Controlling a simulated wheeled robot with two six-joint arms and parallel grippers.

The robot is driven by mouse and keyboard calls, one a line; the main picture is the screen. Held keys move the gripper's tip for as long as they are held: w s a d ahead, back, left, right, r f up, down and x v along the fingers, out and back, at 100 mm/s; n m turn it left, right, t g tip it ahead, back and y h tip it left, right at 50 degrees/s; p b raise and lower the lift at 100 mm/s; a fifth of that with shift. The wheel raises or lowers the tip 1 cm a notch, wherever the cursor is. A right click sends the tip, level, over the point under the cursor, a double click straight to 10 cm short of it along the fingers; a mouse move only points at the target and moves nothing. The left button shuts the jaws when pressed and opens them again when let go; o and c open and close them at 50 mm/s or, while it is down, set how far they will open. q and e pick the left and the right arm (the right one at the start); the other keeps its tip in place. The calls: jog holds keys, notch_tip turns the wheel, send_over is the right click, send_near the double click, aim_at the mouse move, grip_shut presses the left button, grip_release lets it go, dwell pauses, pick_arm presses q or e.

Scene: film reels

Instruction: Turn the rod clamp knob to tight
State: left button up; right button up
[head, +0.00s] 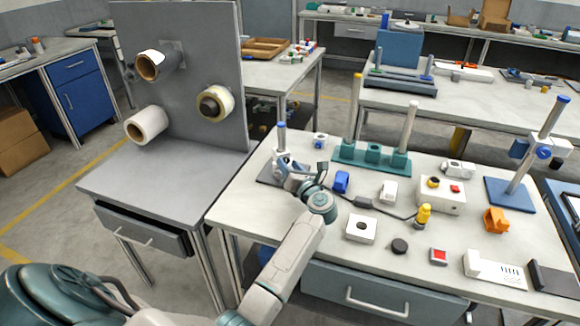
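A rod stand with a blue-capped grey rod (281,138) and a dark base plate (269,174) stands at the near table's left end. My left gripper (284,168) is at the foot of this rod, over the base. The gripper hides most of the clamp area, so I cannot see a knob there or whether the fingers touch anything. Its opening is too small to tell. A second stand at the right has a tilted-looking rod (535,145), a blue base (509,195), and a blue clamp with a round blue knob (543,153). My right gripper is out of view.
The white table (310,238) holds a teal block with two posts (371,157), a blue block (341,182), a yellow-topped plug (424,214), a button box (441,193) and an orange piece (496,220). A grey panel with rolls (186,80) stands left.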

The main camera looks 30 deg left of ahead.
pick_arm(q)
jog(key=shift+s+d, duration=0.25)
jog(key=shift+d, duration=0.2)
jog(key=b+v, duration=0.2)
jog(key=v, duration=0.7)
jog(key=shift+f, duration=0.1)
jog(key=shift+s+d, duration=0.25)
jog(key=shift+d, duration=0.1)
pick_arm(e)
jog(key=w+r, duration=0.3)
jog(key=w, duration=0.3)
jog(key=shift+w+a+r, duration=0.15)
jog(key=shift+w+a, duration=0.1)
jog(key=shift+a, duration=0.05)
